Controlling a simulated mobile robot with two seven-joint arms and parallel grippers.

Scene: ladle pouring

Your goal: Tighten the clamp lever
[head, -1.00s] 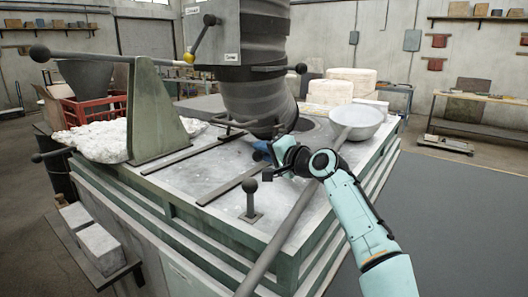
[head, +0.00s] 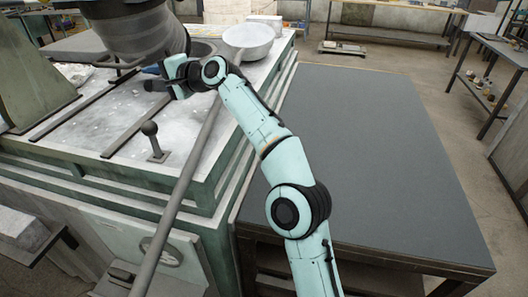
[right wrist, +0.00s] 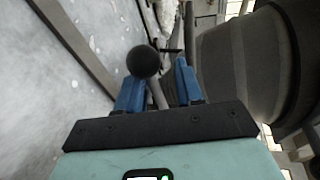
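My right gripper (head: 158,74) reaches in beside the dark ribbed column over the grey metal bench top. In the right wrist view its two blue fingers (right wrist: 157,72) are apart. A lever with a black ball knob (right wrist: 143,62) shows there, and its rod runs down between the fingers with a gap visible beside it. In the head view that lever is hidden or too small to tell. A separate upright ball-topped lever (head: 150,128) stands on a small plate nearer the bench's front edge. My left gripper is not in view.
A ladle bowl (head: 248,38) rests at the bench's back right, and a long grey handle (head: 180,190) slants past my right arm over the front edge. Dark rails (head: 80,107) lie on the bench top. A clear dark table (head: 380,160) stands to the right.

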